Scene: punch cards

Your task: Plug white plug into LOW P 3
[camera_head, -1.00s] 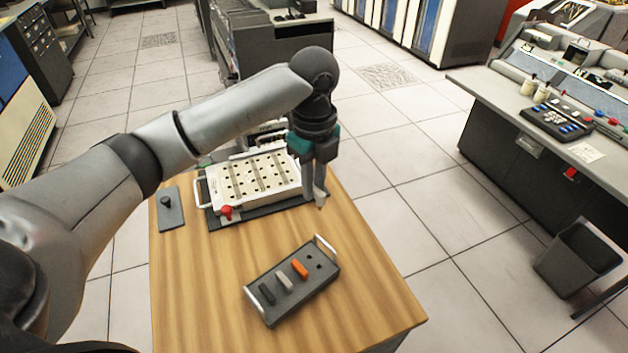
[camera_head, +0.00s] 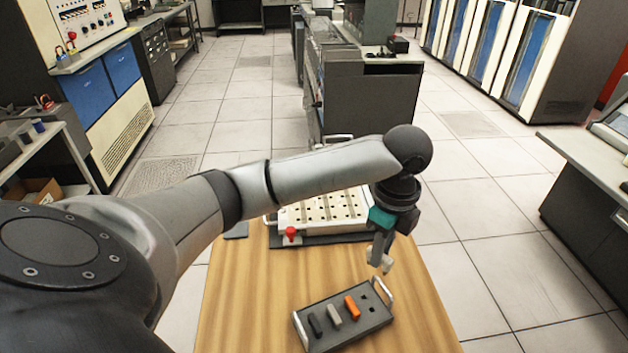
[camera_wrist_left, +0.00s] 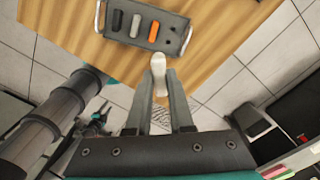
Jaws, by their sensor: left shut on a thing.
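My left gripper (camera_head: 380,258) is shut on the white plug (camera_head: 386,266). In the left wrist view the white plug (camera_wrist_left: 158,66) sticks out between the fingertips (camera_wrist_left: 159,72), just below the tray's edge as pictured. The white panel (camera_head: 325,207) with rows of holes stands at the back of the wooden table, partly behind my left arm. The LOW P 3 label cannot be read. My right gripper cannot be made out.
The dark tray (camera_head: 348,331) holds a black plug (camera_head: 315,324), a grey plug (camera_head: 334,316) and an orange plug (camera_head: 351,307), with empty holes at its right. A red knob (camera_head: 291,234) is at the panel's front left corner. Bare wood of the table (camera_head: 250,290) lies left of the tray.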

